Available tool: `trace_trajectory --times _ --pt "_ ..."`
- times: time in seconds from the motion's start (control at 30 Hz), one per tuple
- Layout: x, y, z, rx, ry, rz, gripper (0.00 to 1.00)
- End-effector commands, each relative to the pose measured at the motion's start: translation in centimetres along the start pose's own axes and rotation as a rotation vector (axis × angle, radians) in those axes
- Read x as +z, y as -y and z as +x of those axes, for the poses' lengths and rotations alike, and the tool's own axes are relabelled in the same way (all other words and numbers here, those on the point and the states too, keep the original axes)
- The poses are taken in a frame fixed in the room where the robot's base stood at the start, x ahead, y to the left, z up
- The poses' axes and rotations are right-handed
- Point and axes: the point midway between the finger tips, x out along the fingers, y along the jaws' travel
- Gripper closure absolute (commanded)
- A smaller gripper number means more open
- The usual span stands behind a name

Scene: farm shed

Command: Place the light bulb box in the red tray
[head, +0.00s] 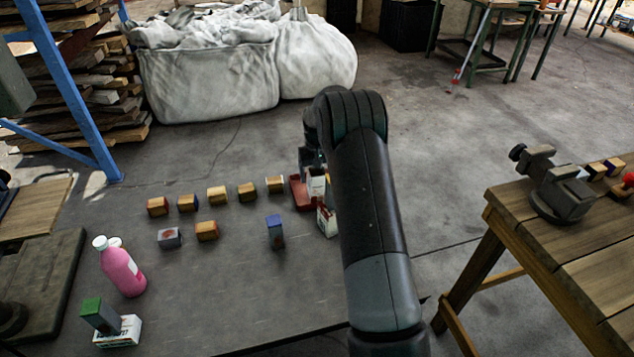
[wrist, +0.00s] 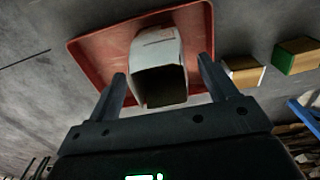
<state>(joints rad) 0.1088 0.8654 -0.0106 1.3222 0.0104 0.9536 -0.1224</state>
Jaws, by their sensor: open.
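The light bulb box is a small white carton with a dark end, between my fingers in the wrist view (wrist: 157,47); in the head view the white carton (head: 316,182) shows at the red tray, partly behind my arm. The red tray (wrist: 95,50) lies behind the box in the wrist view, and its left part (head: 299,194) shows in the head view. The box appears to stand in the tray; its base contact is hidden. My gripper (wrist: 162,70) is open, one finger on each side of the box, with a visible gap at least on the left.
Another white box (head: 327,221) stands just in front of the tray. Several wooden blocks (head: 217,195) form rows to the left, with a blue-topped block (head: 275,232) nearer. A pink bottle (head: 122,268) and green-topped block (head: 100,316) stand at front left. A wooden bench (head: 570,245) is at right.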

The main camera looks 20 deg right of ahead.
Motion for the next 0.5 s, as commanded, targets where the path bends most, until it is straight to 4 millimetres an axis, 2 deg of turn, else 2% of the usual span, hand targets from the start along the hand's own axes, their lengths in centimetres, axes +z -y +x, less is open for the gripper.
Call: trace_trajectory --times 0.03,0.2,0.3,0.5 --pt "-0.1 0.0 -1.3 0.001 -0.005 0.0 0.22" --pt "0.0 0.0 -4.8 0.0 -0.003 0.0 0.22" --pt "-0.1 0.0 -6.3 0.0 -0.002 0.0 0.22" --pt "0.1 0.1 -8.2 0.0 -0.004 0.0 0.22"
